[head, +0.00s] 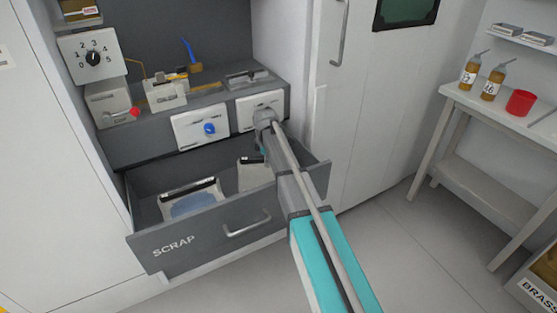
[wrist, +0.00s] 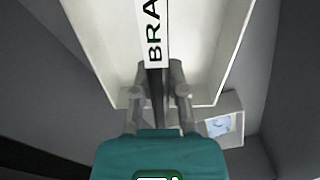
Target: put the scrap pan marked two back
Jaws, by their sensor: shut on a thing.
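The pan has a label strip of which only "BRA" shows; no number two can be read. In the head view part of this pale pan (head: 246,178) shows in or just above the right part of the open drawer marked SCRAP (head: 200,240); my arm hides the rest and the fingertips. I cannot tell whether it touches the drawer floor. Another pale pan with bluish contents (head: 163,207) lies in the drawer's left part. A small pale pan with a bluish middle (wrist: 238,135) shows in the wrist view.
Above the drawer are a panel with a blue knob (head: 172,133), a dial (head: 80,58) and small fixtures. A tall white cabinet (head: 370,110) stands to the right. Beyond it a bench (head: 470,104) holds two bottles and a red cup (head: 521,103). The floor (head: 410,250) between is clear.

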